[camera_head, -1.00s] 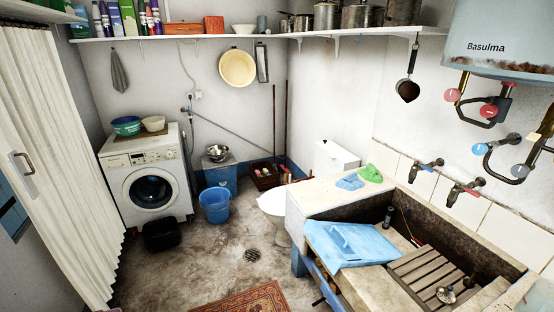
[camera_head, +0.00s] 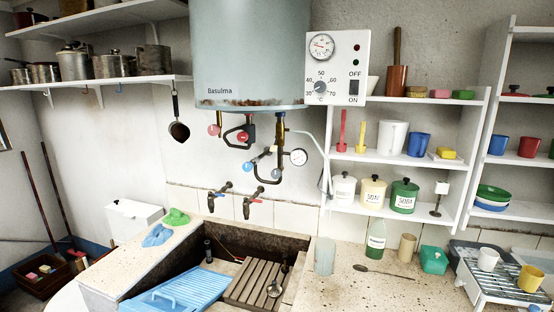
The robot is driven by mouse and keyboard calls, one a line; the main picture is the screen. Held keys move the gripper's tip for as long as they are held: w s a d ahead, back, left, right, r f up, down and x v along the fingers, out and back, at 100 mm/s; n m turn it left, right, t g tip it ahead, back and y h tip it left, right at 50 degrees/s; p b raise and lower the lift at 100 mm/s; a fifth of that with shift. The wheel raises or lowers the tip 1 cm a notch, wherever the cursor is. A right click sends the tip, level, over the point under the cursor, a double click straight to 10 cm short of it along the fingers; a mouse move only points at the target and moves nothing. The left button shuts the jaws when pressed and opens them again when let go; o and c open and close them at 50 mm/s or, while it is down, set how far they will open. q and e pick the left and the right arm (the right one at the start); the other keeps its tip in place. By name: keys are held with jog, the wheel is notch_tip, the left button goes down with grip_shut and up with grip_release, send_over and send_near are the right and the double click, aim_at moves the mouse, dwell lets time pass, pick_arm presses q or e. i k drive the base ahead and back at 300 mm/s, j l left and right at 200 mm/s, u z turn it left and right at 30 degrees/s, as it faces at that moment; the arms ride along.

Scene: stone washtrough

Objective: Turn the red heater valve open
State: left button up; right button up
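The water heater (camera_head: 250,60), a grey-blue tank marked Basulma, hangs on the wall at upper middle. Below it are pipes with small round handles. One red valve handle (camera_head: 214,130) is at the left, and a second red handle (camera_head: 243,137) is on the pipe beside it. A blue handle (camera_head: 247,166) and a grey-blue handle (camera_head: 277,173) sit lower. The handles are too small to tell whether each valve is open or shut. Neither of my grippers is in view.
The stone trough (camera_head: 225,240) stands below the heater, with a blue washboard (camera_head: 178,291) and a wooden slatted rack (camera_head: 253,284). Two wall taps (camera_head: 253,200) are above it.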

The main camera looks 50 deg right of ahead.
aim_at(242, 136)
jog(key=z, duration=1.7)
